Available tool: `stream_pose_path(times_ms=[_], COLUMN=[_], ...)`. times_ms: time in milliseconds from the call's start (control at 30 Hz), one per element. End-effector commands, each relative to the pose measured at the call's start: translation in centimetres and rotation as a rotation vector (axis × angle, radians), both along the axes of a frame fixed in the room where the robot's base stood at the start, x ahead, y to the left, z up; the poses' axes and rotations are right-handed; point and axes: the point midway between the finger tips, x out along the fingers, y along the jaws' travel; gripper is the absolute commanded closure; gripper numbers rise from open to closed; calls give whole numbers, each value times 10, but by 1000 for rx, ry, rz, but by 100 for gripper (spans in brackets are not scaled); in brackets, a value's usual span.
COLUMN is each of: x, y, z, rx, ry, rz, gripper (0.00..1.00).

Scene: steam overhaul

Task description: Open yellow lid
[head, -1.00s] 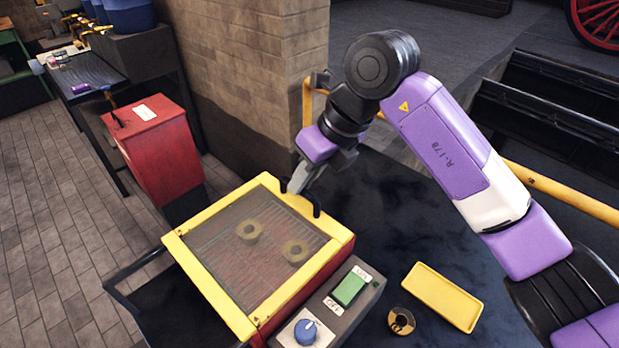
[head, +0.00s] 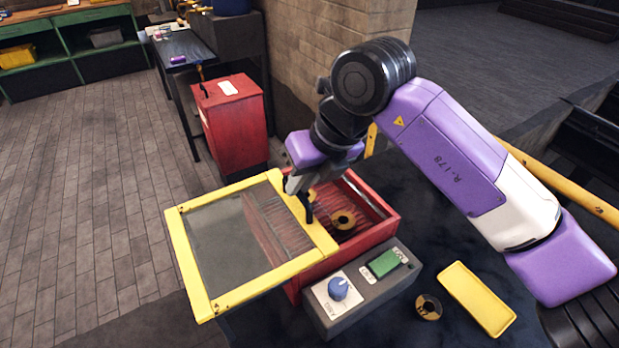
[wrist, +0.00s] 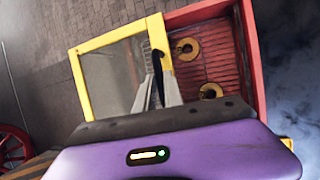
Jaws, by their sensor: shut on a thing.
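The yellow lid (head: 178,290) has a yellow frame and a see-through pane. It is slid to the left, hanging partly past the red box (head: 375,232) and leaving the box's right part uncovered. My gripper (head: 302,200) is shut on the lid's dark handle (head: 309,210) at the lid's right side. The wrist view shows the fingers (wrist: 158,92) at the handle (wrist: 158,62), with the lid (wrist: 85,85) to the left. Two brass rings lie on the ribbed floor of the box in the wrist view, a far one (wrist: 186,48) and a near one (wrist: 211,91).
A grey control panel (head: 345,320) with a blue knob and green switch is in front of the box. A yellow tray (head: 477,300) and a loose ring (head: 428,308) lie to its right on the dark table. A red cabinet (head: 236,130) stands behind.

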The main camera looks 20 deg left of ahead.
Motion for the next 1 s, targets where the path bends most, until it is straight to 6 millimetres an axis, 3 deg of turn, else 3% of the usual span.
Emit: stream_pose_path(times_ms=[133,167,233,267,633,1000], x=[1,1,1,1,1,-4], y=[0,0,0,0,-3,-25], z=[2,1,1,1,4,54], rx=[3,3,2,2,1,0], ry=[-2,-2,-2,-2,-2,-4], rz=[-1,-1,-1,-1,-1,-2], gripper=[100,82,68,66,66,66])
